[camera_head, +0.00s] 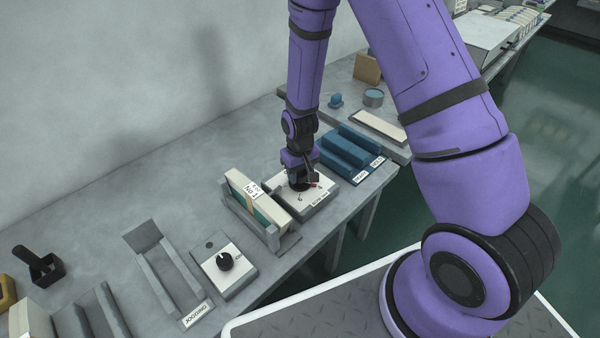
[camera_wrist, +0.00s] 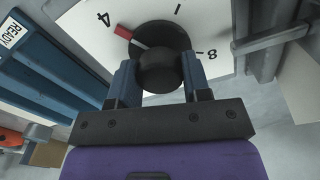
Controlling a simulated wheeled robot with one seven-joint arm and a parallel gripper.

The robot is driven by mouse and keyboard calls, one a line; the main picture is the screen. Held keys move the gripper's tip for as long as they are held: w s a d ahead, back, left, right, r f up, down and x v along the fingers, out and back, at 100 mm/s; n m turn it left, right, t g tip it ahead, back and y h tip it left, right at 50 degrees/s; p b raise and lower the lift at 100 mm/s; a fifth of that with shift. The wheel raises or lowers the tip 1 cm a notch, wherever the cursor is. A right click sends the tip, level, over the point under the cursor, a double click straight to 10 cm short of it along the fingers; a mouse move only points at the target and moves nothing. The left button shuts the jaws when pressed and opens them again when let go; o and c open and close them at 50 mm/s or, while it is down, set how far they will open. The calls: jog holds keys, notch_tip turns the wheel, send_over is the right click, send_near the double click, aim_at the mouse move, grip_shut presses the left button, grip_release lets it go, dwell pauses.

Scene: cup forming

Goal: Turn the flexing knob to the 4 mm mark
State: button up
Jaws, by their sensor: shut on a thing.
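The flexing knob (camera_wrist: 165,68) is black and round, and its grip is between my gripper's two blue-grey fingers. My gripper (camera_wrist: 160,78) is shut on it. A red-tipped pointer (camera_wrist: 124,31) sticks out of the knob toward the upper left and lines up with the printed 4 (camera_wrist: 104,18). The 8 (camera_wrist: 212,54) is on the right of the dial. In the head view, my gripper (camera_head: 301,180) is down over the pale dial plate (camera_head: 322,189), hiding most of the knob. The plate's small front label is hard to read.
A second black knob (camera_head: 225,260) sits on another plate further left.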

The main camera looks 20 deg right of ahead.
jog(key=o, duration=0.9)
jog(key=shift+o, duration=0.2)
jog(key=shift+r, duration=0.15)
notch_tip(320, 180, up, 10)
jog(key=shift+r, duration=0.25)
jog(key=shift+r, duration=0.15)
notch_tip(320, 180, up, 11)
jog(key=t, duration=0.1)
send_over(300, 172)
jog(key=s+d, duration=0.2)
jog(key=s+d+r+t, duration=0.1)
jog(key=s+d+r, duration=0.1)
jog(key=s+r, duration=0.5)
jog(key=s+d+r+m+t, duration=0.1)
jog(key=s+d+r+t, duration=0.2)
jog(key=s+r, duration=1.1)
jog(key=shift+s, duration=1)
